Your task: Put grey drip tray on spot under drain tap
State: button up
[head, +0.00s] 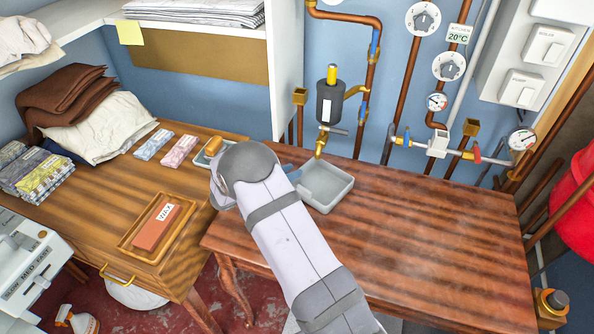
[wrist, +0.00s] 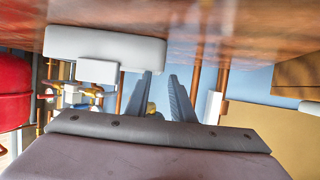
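The grey drip tray (head: 338,196), a shallow open box, sits on the reddish-brown wooden table near its back edge. The brass drain tap (head: 320,146) hangs below a dark cylinder on the wall, just above the tray's back edge in the head view. No marked spot shows; the tray may cover it. My gripper (head: 291,170) is at the tray's left side, partly hidden by my arm. In the upside-down wrist view the fingers (wrist: 164,95) are apart with nothing between them, and the pale tray (wrist: 105,47) is beside them. I cannot tell whether they touch it.
Pipes with valves and gauges (head: 437,102) run along the back wall. A side table at left holds a wax block (head: 158,226) in a wooden tray, a soap dish, small packets and folded cloths. The reddish-brown table (head: 430,240) is clear right of the tray.

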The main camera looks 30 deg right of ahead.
jog(key=v, duration=0.7)
jog(key=shift+b, duration=0.35)
jog(key=shift+w+r, duration=0.1)
jog(key=shift+w, duration=0.05)
jog(key=w+a+r+n+t+y, duration=0.3)
jog(key=w+a+t+y, duration=0.1)
jog(key=w+y, duration=0.1)
jog(key=s+a+n+g+y, duration=0.1)
jog(key=s+a+n+y, duration=0.65)
jog(key=s+a, duration=0.2)
jog(key=s+d+f+n+g, duration=0.1)
jog(key=s+g, duration=0.3)
jog(key=s, duration=0.8)
jog(key=s+d+f+n+g, duration=0.1)
jog(key=s+d+n+g, duration=0.1)
jog(key=s, duration=1.1)
jog(key=shift+d+f+g, duration=0.2)
jog(key=shift+d+g, duration=0.35)
jog(key=shift+g, duration=0.45)
jog(key=shift+r, duration=0.1)
